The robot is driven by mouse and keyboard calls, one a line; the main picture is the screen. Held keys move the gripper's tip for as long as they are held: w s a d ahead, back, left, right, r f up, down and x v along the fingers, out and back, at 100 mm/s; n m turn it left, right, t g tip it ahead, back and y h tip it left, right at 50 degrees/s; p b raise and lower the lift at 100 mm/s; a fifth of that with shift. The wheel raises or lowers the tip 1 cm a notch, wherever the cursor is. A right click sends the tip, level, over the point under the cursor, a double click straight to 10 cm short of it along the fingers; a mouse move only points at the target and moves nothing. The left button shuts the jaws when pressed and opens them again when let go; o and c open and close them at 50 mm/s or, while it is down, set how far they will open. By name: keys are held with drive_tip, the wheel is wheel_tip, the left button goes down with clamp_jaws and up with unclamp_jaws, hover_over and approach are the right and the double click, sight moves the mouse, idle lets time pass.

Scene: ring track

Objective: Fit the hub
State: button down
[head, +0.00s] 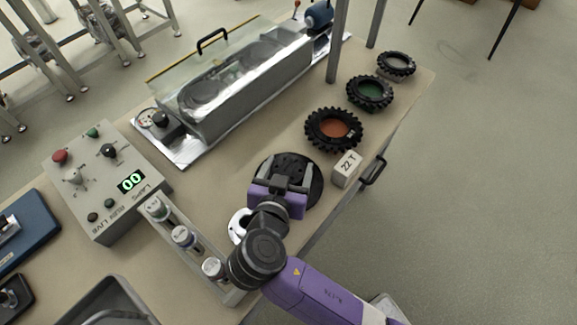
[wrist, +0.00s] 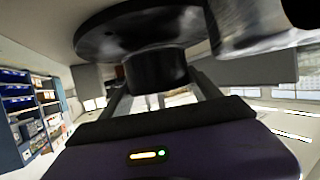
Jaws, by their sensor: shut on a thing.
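My gripper (head: 281,186) is shut on the hub (head: 309,176), a black round disc with small holes in its face. In the wrist view the hub (wrist: 155,70) shows a wide flange and a short, narrower round boss, with the two fingers (wrist: 162,93) at either side of the boss. In the head view the hub lies over the table's near right part, partly covered by my gripper. Its height above the table is hard to tell. Black toothed rings with an orange centre (head: 333,129), a green centre (head: 369,93) and a pale centre (head: 396,64) lie in a row beyond it.
A small block marked 22 T (head: 346,168) stands right of the hub. A long machine with a clear cover (head: 235,75) stands behind. A control box (head: 105,180) showing 00 and a rack of capped cylinders (head: 184,238) are left. A white ring-like part (head: 238,224) is beside my wrist.

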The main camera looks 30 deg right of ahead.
sight(288, 167)
drive_tip(key=shift+f+b, duration=0.4)
drive_tip(key=shift+f, duration=0.05)
drive_tip(key=shift+c, duration=1.4)
unclamp_jaws()
drive_tip(key=shift+o, duration=1.1)
wheel_tip(288, 167, up, 20)
drive_tip(key=p, duration=0.1)
drive_tip(key=shift+r, duration=0.1)
